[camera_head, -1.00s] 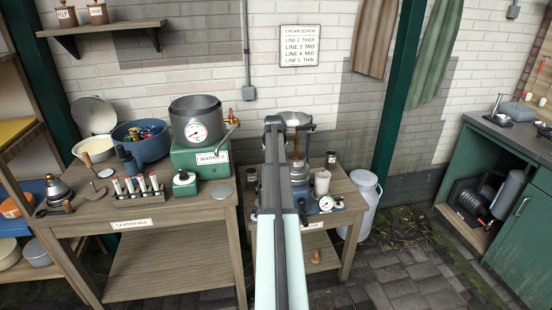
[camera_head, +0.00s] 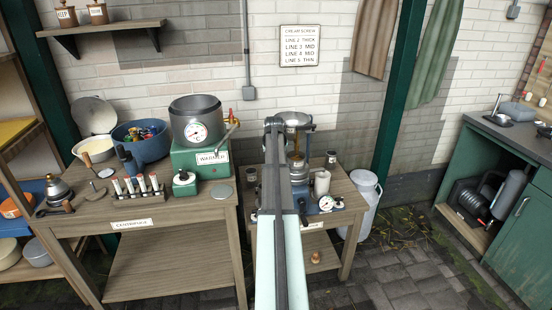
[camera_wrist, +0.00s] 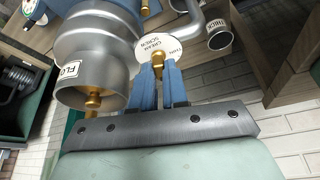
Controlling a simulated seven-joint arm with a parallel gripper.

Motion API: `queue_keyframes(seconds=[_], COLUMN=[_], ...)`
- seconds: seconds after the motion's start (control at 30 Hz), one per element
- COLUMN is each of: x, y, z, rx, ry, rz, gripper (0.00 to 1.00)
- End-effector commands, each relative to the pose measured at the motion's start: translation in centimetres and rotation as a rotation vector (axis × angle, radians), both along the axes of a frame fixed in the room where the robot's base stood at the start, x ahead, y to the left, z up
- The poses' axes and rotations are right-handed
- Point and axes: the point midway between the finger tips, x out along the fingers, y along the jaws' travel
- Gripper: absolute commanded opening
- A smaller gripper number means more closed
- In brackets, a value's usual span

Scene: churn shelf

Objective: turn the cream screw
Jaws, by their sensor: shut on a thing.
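The cream screw (camera_wrist: 158,60) is a small brass knob in the wrist view, in front of a white round dial (camera_wrist: 155,46) lettered "CREAM SCREW" and "THIN". My gripper (camera_wrist: 159,72) has two blue fingers closed on the brass knob, one on each side. The screw's exact setting is hard to read. In the head view my arm covers the gripper and the screw. The separator (camera_head: 297,120), with its metal bowl on top, shows partly behind my arm on the small wooden table.
A metal cylinder (camera_wrist: 100,45) with a brass stub is close left of my fingers in the wrist view. A wall sign (camera_head: 299,46) lists cream screw lines from thick to thin.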

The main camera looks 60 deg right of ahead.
Motion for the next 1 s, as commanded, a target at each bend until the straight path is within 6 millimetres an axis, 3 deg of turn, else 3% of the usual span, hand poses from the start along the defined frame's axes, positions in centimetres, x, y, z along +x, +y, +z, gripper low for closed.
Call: queue_keyframes(seconds=[0.47,1.0], x=[-0.19,-0.35], y=[-0.13,-0.52], z=[0.01,0.01], rx=[0.0,0.0], ry=[0.0,-0.002], rz=[0.123,0.598], gripper=[0.0,0.0])
